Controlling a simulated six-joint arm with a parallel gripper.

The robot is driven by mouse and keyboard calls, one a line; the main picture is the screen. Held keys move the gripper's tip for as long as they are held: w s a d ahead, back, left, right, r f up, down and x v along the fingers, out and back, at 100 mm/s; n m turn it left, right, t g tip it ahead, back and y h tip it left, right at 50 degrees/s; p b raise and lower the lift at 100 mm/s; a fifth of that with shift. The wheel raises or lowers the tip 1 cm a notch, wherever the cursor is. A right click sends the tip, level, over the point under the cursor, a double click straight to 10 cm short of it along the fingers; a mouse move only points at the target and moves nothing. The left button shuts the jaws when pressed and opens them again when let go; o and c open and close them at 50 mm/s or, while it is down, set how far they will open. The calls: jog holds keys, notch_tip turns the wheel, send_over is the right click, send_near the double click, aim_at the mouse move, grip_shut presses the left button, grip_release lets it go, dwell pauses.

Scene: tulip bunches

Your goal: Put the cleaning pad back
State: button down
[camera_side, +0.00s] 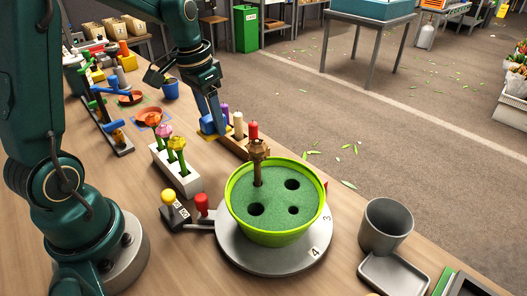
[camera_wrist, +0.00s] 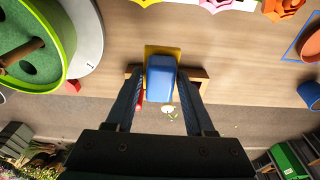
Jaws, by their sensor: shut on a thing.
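The cleaning pad appears to be the blue block with a yellow part; the blue block (camera_side: 207,125) shows at my gripper in the side view. In the wrist view the blue block (camera_wrist: 160,82) sits between my two fingers, with the yellow part (camera_wrist: 150,51) showing around its far end. My gripper (camera_wrist: 157,88) is shut on it, a finger along each side. In the side view my gripper (camera_side: 215,122) points down beside the wooden peg rack (camera_side: 234,149). I cannot tell whether the pad touches the rack or table.
A green pot (camera_side: 243,222) with a holed foam top stands on a grey turntable (camera_side: 225,248). A white holder (camera_side: 183,182) with tulip-like pieces is left of it. Red and purple pegs stand in the rack. A grey cup (camera_side: 385,226) stands at right; a blue cup (camera_side: 171,90) is farther back.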

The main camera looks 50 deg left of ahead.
jog(key=w+d+r+m, duration=0.15)
jog(key=d+r, duration=0.25)
jog(key=r, duration=0.4)
jog(key=w+d+r+m, duration=0.1)
jog(key=d+r+m, duration=0.25)
jog(key=r, duration=0.35)
jog(key=m+g+h, duration=0.2)
jog(key=m, duration=1.1)
send_over(333, 288)
jog(key=f, duration=1.9)
jog(key=shift+a+f, duration=0.3)
jog(key=shift+f, duration=2.15)
jog(key=shift+f, duration=0.15)
